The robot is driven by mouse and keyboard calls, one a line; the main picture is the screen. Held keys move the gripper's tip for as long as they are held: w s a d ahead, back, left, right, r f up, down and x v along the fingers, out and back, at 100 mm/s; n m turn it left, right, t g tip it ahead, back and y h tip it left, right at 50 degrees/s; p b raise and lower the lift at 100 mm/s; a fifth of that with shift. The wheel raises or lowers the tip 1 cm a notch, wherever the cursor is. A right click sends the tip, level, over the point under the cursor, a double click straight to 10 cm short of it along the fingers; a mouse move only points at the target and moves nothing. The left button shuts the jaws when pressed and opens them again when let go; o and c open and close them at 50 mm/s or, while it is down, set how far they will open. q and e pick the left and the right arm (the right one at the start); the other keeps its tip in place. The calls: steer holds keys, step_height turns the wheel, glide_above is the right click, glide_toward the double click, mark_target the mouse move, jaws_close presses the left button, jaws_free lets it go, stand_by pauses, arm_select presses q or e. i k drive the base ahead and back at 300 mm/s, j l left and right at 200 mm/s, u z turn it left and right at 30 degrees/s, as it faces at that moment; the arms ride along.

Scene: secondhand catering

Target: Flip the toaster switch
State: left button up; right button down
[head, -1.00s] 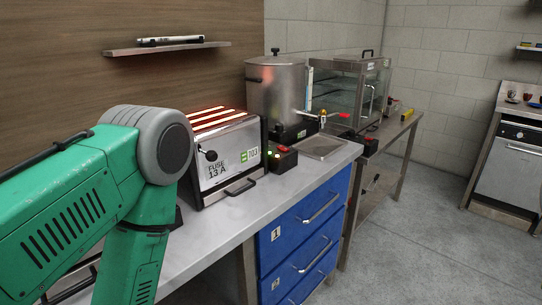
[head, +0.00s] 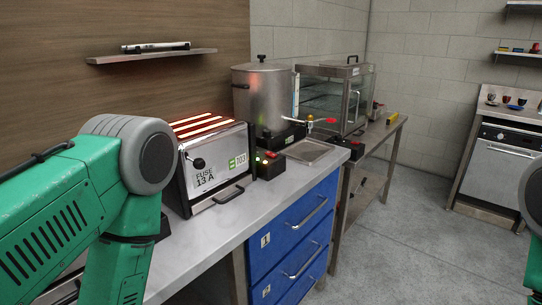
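The toaster (head: 215,167) stands on the steel counter, left of centre in the head view. Its top slots glow orange-red. Its front carries a black knob lever (head: 198,163), a "FUSE 13 A" label and a green-white "103" sticker. A small black switch box (head: 270,165) with a red switch (head: 270,156) and green lights sits on the counter at the toaster's right. My green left arm fills the lower left and hides part of the counter left of the toaster. Part of my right arm shows at the right edge. Neither gripper is in view.
A steel urn (head: 262,95) and a glass display cabinet (head: 333,97) stand farther back, beyond a drip tray (head: 308,151). Blue drawers (head: 293,240) sit under the counter (head: 215,227). A wall shelf (head: 150,56) hangs above. The floor at right is clear up to an oven (head: 500,165).

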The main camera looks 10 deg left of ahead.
mark_target(269, 154)
steer(key=i+l+u, duration=0.15)
steer(key=u, duration=0.25)
steer(key=i+l+u, duration=0.15)
steer(key=u, duration=0.25)
steer(key=i+l+u, duration=0.1)
steer(key=l+u, duration=0.3)
steer(key=j, duration=0.1)
